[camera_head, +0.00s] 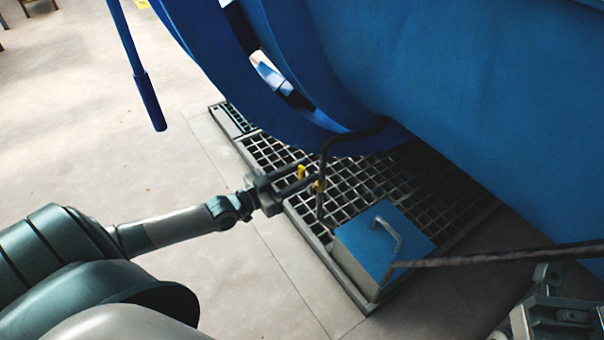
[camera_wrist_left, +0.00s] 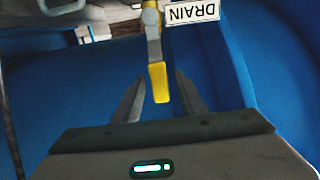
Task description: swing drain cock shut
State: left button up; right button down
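The drain cock has a yellow lever handle, seen in the left wrist view (camera_wrist_left: 159,83) below its brass-and-grey body, beside a white "DRAIN" label (camera_wrist_left: 192,14) that reads upside down. In the head view, the yellow lever end (camera_head: 301,171) and a second yellow part (camera_head: 319,186) show at the thin dark drain pipe (camera_head: 323,165). My left gripper (camera_head: 287,180) is open at the cock. In the left wrist view its two fingers (camera_wrist_left: 160,88) stand either side of the lever, with a gap on both sides. A grey mechanism at the head view's lower right may be my right gripper; its fingers are unclear.
The blue autoclave vessel (camera_head: 450,90) fills the upper right, above a floor grating (camera_head: 270,152). A blue-lidded box (camera_head: 365,250) with a handle stands on the grating's near end. A blue lever (camera_head: 150,100) hangs at upper left. Open concrete floor (camera_head: 90,130) lies left.

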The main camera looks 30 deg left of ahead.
pick_arm(q)
grip_shut()
